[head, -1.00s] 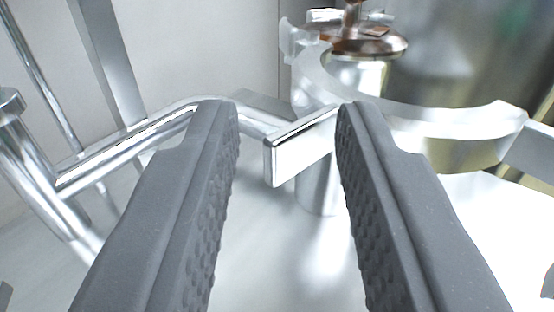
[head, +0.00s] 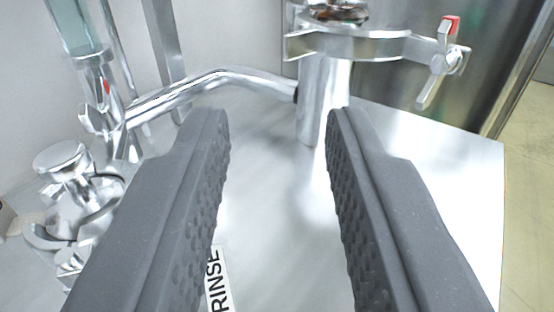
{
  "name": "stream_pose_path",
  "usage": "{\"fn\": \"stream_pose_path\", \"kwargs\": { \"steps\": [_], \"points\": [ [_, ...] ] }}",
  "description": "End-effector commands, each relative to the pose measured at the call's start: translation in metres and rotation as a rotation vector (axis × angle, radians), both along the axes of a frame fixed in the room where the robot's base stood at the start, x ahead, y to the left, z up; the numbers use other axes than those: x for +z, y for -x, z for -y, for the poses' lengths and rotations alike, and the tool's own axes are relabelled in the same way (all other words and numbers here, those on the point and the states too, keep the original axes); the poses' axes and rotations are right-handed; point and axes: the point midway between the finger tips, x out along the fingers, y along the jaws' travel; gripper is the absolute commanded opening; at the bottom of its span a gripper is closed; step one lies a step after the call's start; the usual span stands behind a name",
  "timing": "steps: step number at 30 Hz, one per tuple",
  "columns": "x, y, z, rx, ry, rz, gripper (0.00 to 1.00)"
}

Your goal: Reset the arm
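My gripper (head: 278,115) is open, its two grey textured fingers spread apart in the middle of the head view. The fingers touch nothing that I can see. My arm itself is not seen beyond the fingers.
A metal pipe (head: 215,85) runs across the upper left to a steel post (head: 322,95). A valve handle with a red tip (head: 440,65) is at the upper right. Clamp fittings (head: 70,180) stand at left. A "RINSE" label (head: 218,280) lies below. The flat metal surface (head: 440,150) has free room at right.

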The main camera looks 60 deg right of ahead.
Motion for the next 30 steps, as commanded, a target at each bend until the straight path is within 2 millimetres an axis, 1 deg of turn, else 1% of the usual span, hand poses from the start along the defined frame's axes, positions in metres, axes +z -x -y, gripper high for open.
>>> {"fn": "stream_pose_path", "kwargs": {
  "steps": [6,9,11,14,17,18,20,21,22,23,24,26,27,29,30],
  "points": [
    [0.000,0.000,0.000,0.000,0.000,0.000,0.28],
    [0.003,-0.003,-0.001,0.011,-0.009,0.006,0.28],
    [0.010,-0.009,-0.002,0.034,-0.026,0.020,0.28],
    [0.034,-0.026,-0.008,0.103,-0.076,0.066,0.28],
    [0.070,-0.048,-0.017,0.207,-0.142,0.123,0.28],
    [0.086,-0.056,-0.021,0.253,-0.167,0.146,0.28],
    [0.111,-0.065,-0.028,0.324,-0.202,0.178,0.28],
    [0.129,-0.070,-0.032,0.368,-0.222,0.201,0.28],
    [0.141,-0.074,-0.036,0.404,-0.235,0.212,0.28],
    [0.154,-0.077,-0.039,0.438,-0.250,0.225,0.28],
    [0.173,-0.079,-0.043,0.481,-0.265,0.244,0.28],
    [0.198,-0.081,-0.049,0.547,-0.287,0.266,0.28],
    [0.217,-0.081,-0.053,0.592,-0.298,0.278,0.28],
    [0.244,-0.079,-0.058,0.656,-0.311,0.296,0.28],
    [0.261,-0.076,-0.063,0.700,-0.320,0.303,0.28]
  ]
}}
